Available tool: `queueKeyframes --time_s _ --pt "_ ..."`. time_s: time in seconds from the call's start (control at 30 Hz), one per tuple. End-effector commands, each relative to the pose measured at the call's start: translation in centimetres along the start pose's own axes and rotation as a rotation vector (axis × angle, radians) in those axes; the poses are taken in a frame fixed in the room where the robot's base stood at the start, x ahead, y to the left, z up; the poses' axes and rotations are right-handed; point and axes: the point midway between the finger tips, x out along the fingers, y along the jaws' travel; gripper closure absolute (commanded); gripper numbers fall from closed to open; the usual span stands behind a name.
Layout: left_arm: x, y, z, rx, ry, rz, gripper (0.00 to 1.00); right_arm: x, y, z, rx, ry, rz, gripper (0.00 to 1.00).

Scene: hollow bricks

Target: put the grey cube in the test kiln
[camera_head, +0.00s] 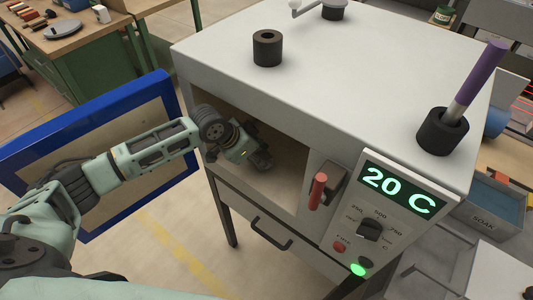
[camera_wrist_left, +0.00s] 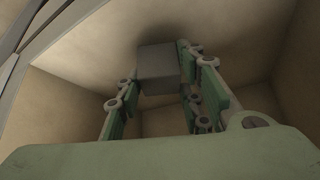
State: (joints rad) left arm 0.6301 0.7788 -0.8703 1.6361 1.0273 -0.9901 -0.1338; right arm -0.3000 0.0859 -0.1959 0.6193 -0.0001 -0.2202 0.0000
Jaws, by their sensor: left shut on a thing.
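The test kiln (camera_head: 310,100) is a light grey box on legs, with its front opening uncovered and a tan chamber inside. Its blue-edged door (camera_head: 95,115) is swung open to the left. My left gripper (camera_head: 258,158) is inside the opening. In the left wrist view my left gripper (camera_wrist_left: 160,75) is shut on the grey cube (camera_wrist_left: 160,68), which sits between its fingertips near a chamber surface. Whether the cube touches that surface is unclear. In the head view the cube is hidden by the gripper. My right gripper is not in view.
A red handle (camera_head: 318,190) and a control panel reading 20 C (camera_head: 395,195) are right of the opening. Black ring holders (camera_head: 267,48) stand on the kiln top, one holding a purple-handled tool (camera_head: 478,75). A workbench (camera_head: 80,40) is at the back left.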

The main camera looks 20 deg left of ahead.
Motion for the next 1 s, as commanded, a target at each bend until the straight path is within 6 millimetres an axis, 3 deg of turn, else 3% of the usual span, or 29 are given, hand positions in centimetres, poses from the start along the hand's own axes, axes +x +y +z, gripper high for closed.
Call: queueKeyframes --time_s 0.03,0.13,0.27,0.63,0.67,0.83,1.0 --pt "0.2 0.0 -1.3 0.000 0.007 0.001 1.00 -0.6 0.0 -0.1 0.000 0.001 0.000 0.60" --pt "1.1 0.1 -2.7 0.001 0.005 0.000 1.00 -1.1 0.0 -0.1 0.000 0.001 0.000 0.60" --pt "2.2 0.0 -1.4 -0.001 0.000 -0.001 1.00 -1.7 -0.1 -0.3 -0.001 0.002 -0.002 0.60" --pt "2.7 0.0 -1.1 0.000 0.003 -0.001 1.00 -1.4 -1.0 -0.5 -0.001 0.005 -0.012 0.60" --pt "2.7 0.0 -1.1 0.000 0.002 -0.001 0.63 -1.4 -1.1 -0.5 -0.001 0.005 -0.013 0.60" --pt "2.6 0.0 -1.1 0.000 0.002 -0.001 0.48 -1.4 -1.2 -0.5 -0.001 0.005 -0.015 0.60" --pt "2.6 0.0 -1.1 0.000 0.002 -0.001 0.47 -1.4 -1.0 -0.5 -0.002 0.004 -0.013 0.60"
